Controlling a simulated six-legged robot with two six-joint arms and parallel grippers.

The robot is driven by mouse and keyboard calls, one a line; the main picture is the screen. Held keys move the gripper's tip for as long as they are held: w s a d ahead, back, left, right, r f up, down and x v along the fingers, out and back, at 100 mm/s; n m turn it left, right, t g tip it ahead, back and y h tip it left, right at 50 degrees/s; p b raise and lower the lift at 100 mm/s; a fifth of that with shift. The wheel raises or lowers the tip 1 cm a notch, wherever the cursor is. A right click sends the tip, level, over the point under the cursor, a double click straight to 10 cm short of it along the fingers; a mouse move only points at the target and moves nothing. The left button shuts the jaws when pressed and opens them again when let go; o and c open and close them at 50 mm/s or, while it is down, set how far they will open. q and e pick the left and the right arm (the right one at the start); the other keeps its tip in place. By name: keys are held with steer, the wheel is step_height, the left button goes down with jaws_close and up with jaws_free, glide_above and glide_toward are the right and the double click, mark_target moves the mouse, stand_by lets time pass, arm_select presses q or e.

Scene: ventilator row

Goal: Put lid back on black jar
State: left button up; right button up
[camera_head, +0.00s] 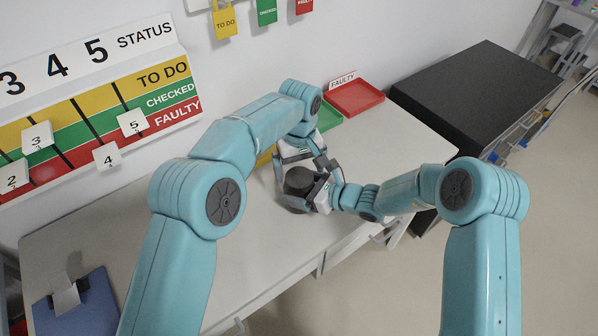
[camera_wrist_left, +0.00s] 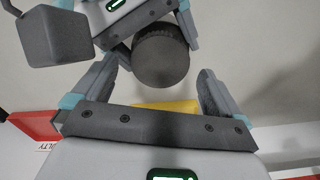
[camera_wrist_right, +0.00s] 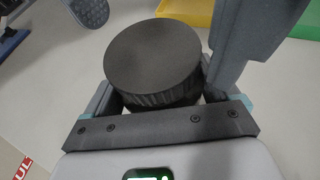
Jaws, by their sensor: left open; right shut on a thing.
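The black jar (camera_head: 299,180) stands on the white bench, with a dark round top facing up. In the right wrist view a flat black disc with a ridged edge (camera_wrist_right: 152,55), which looks like the lid, covers the top. I cannot tell whether it is seated on the jar. My right gripper (camera_head: 308,199) is shut on the black jar from the right; its fingers (camera_wrist_right: 155,95) are partly hidden under the disc. My left gripper (camera_head: 300,168) is open at the jar's far side. Its fingers (camera_wrist_left: 157,82) point at the ridged round body (camera_wrist_left: 160,55) without clearly touching it.
Behind the grippers lie a red tray (camera_head: 355,97) marked FAULTY, a green tray (camera_head: 328,118) and a yellow tray (camera_head: 265,157). A blue clipboard (camera_head: 78,305) lies at the left. A status board (camera_head: 90,90) hangs on the wall. The bench's front middle is clear.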

arm_select(q)
steer(key=shift+r, duration=1.25)
arm_select(e)
steer(key=shift+s+f, duration=0.1)
steer(key=shift+f, duration=0.05)
arm_select(q)
step_height(320, 180, up, 8)
steer(key=shift+f, duration=0.2)
arm_select(e)
steer(key=o, duration=1.8)
arm_select(q)
steer(key=shift+f, duration=0.1)
steer(key=shift+f+b, duration=0.95)
steer(key=shift+b, duration=0.05)
arm_select(e)
steer(key=v, duration=1.6)
steer(key=shift+d, duration=0.2)
